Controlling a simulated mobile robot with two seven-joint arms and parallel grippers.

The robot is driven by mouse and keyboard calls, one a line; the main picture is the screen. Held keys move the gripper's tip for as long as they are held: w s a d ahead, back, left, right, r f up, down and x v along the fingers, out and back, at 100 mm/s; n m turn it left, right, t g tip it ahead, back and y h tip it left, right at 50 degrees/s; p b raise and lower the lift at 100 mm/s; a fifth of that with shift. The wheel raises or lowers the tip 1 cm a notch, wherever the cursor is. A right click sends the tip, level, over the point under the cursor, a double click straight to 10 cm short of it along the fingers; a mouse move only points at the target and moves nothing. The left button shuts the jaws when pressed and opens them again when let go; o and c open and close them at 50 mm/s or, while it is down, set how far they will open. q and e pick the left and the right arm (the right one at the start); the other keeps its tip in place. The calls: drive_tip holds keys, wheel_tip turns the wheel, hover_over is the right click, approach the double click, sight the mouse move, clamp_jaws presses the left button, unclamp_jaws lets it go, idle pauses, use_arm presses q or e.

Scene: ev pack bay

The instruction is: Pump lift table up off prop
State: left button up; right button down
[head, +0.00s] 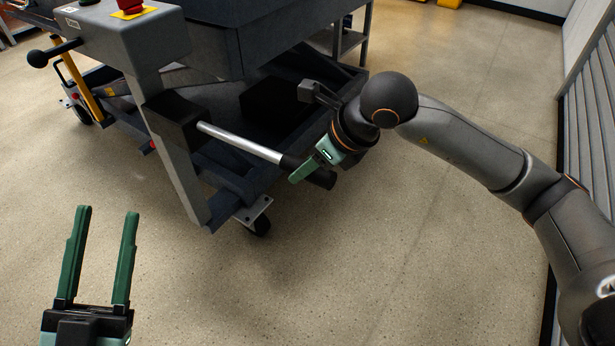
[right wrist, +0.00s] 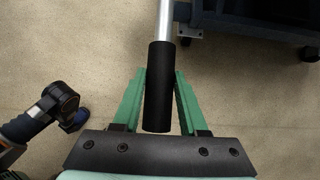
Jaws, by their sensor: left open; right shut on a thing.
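The lift table (head: 230,200) stands at the upper left of the head view, a dark wheeled frame with a grey control box on a post. A silver pump lever (head: 240,143) sticks out from a black block on the post, slanting down to the right, and ends in a black grip (head: 320,178). My right gripper (head: 303,172) is shut on this grip. In the right wrist view the black grip (right wrist: 158,88) lies between the green fingers. My left gripper (head: 103,212) is open and empty over the floor at the lower left. I cannot make out the prop clearly.
The control box (head: 130,35) carries a red button (head: 131,5) and a black knob lever (head: 52,52). A caster (head: 260,224) sits under the near corner. A grey slatted wall (head: 590,130) stands at the right. The floor in front is clear.

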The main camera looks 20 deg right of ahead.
drive_tip(key=shift+s+f+b, duration=0.1)
drive_tip(key=shift+f+b, duration=0.7)
drive_tip(key=shift+b, duration=0.05)
use_arm(q)
drive_tip(key=s+r+m+h, duration=0.2)
drive_tip(key=h, duration=0.1)
drive_tip(key=s+r+m+h, duration=0.1)
drive_tip(key=shift+s+d+r+h, duration=0.1)
drive_tip(key=shift+s+d+h, duration=0.2)
drive_tip(key=shift+h, duration=0.1)
use_arm(e)
drive_tip(key=shift+r, duration=0.1)
use_arm(q)
wheel_tip(320, 180, down, 12)
drive_tip(key=d+b, duration=0.1)
drive_tip(key=b, duration=1)
drive_tip(key=shift+w+d+g, duration=0.2)
drive_tip(key=shift+d+g, duration=0.05)
drive_tip(key=shift+g, duration=0.05)
use_arm(e)
wheel_tip(320, 180, down, 8)
drive_tip(key=t+y, duration=0.2)
drive_tip(key=t, duration=0.1)
drive_tip(key=shift+w+a, duration=0.3)
drive_tip(key=shift+w, duration=0.15)
use_arm(q)
drive_tip(key=shift+r, duration=0.15)
use_arm(e)
drive_tip(key=shift+r, duration=0.2)
